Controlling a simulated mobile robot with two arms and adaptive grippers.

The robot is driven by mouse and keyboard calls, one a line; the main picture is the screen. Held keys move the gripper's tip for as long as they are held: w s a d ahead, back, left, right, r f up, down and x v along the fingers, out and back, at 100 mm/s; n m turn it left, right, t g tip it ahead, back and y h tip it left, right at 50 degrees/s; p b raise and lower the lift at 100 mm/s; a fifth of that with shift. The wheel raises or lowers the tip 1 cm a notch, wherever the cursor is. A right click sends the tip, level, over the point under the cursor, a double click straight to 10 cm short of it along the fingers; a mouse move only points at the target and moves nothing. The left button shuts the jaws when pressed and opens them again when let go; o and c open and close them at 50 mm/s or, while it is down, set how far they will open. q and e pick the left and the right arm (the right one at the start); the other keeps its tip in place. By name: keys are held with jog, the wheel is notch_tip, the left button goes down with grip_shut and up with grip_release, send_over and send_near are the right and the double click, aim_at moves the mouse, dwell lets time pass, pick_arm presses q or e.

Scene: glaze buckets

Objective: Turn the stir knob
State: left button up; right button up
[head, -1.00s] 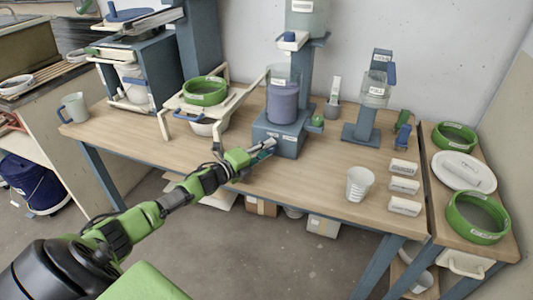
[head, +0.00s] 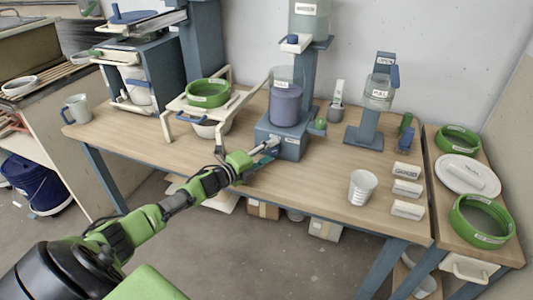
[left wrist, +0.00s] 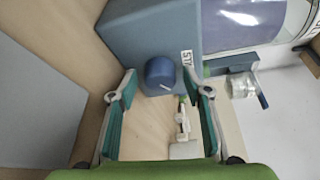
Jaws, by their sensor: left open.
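The stir knob (left wrist: 160,73) is a round dark blue knob on the face of a blue-grey base box (head: 290,148). A white label, partly readable as "ST", sits beside the knob in the left wrist view. A purple-grey bucket (head: 285,104) stands on the base. My left gripper (head: 268,152) is at the front of the base. In the left wrist view its two teal-padded fingers (left wrist: 160,86) are open, one on each side of the knob; I cannot tell whether they touch it. The knob is hidden in the head view. My right gripper is out of view.
A white cup (head: 362,187) and several labelled blocks (head: 407,188) stand to the right on the wooden table (head: 310,185). A smaller stand (head: 370,125) is behind them. A sieve rack (head: 207,92) is to the left. The table's front edge lies under my left arm.

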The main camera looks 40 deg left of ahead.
pick_arm(q)
jog(key=shift+s+a, duration=0.1)
jog(key=shift+s, duration=0.4)
jog(key=v, duration=1.1)
jog(key=shift+r, duration=0.1)
jog(key=m+g, duration=0.1)
jog(key=m, duration=0.1)
jog(key=shift+s+d+m+g+y, duration=0.15)
jog(key=shift+d+m+g+y, duration=0.15)
jog(key=shift+d+g, duration=0.1)
jog(key=shift+s+r+m+y, duration=0.2)
jog(key=shift+r+m+y, duration=0.15)
jog(key=shift+m, duration=0.25)
jog(key=shift+s+d+r+m+y, duration=0.15)
jog(key=shift+d+r+m+y, duration=0.05)
jog(key=shift+r+m, duration=0.35)
jog(key=shift+s+d+r+m+y, duration=0.1)
jog(key=shift+d+r+m+y, duration=0.1)
jog(key=shift+r+m, duration=0.3)
jog(key=shift+x, duration=1.3)
jog(key=p+x, duration=0.1)
jog(key=x, duration=1)
jog(key=shift+w+f+p, duration=0.1)
jog(key=shift+p, duration=0.25)
